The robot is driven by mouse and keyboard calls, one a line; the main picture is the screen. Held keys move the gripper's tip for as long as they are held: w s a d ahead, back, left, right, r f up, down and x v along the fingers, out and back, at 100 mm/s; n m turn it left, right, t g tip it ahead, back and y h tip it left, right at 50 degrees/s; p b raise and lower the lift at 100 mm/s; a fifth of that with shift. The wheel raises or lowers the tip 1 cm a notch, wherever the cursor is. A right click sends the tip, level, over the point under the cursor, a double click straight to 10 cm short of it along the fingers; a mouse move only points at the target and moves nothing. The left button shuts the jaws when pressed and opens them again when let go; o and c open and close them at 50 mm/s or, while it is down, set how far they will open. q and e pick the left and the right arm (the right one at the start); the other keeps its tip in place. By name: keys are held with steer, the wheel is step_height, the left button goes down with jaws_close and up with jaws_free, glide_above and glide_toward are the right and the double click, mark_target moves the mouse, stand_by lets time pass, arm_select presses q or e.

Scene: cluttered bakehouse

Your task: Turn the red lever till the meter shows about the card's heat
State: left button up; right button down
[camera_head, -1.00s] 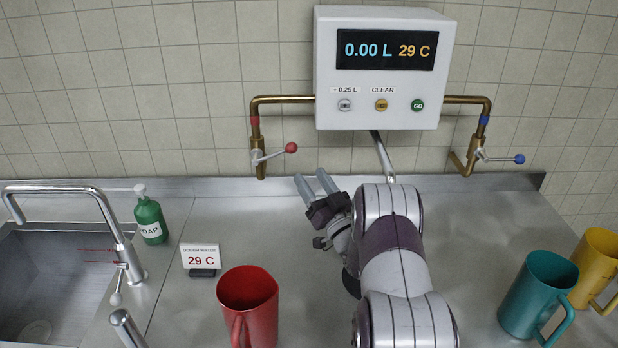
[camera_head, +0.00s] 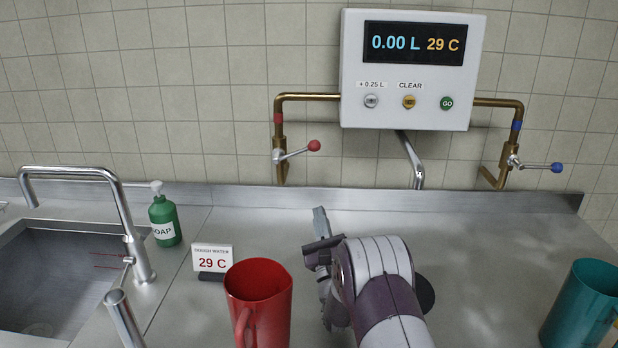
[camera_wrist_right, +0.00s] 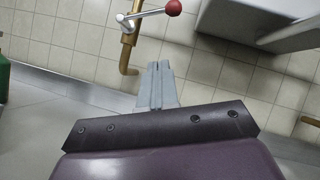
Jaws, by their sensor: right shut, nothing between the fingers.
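The red lever (camera_head: 314,146) sits on the brass pipe with the red band, left of the white meter box (camera_head: 405,60). The meter (camera_head: 414,44) reads 0.00 L and 29 C. The card (camera_head: 212,259) on the counter also reads 29 C. My right gripper (camera_head: 320,212) is low over the counter, below and apart from the red lever. In the right wrist view its fingers (camera_wrist_right: 157,66) are shut and empty, and the red lever's ball (camera_wrist_right: 174,7) is beyond them at the top. My left gripper is not in view.
A red jug (camera_head: 258,300) stands in front of the card, left of my right arm. A teal jug (camera_head: 582,305) stands at the right. A soap bottle (camera_head: 165,215) and sink (camera_head: 60,275) are at the left. The blue lever (camera_head: 556,167) is right of the box.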

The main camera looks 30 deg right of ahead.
steer(key=a+r+p+x, duration=0.1)
steer(key=r+p+x, duration=0.1)
steer(key=x, duration=1)
steer(key=shift+a+r+p, duration=0.2)
steer(key=shift+a+p, duration=0.05)
steer(key=shift+p, duration=0.55)
steer(key=shift+s, duration=0.1)
steer(key=shift+a+r+n+y+b, duration=0.1)
steer(key=shift+r+n+y+b, duration=0.4)
steer(key=shift+n+y, duration=0.15)
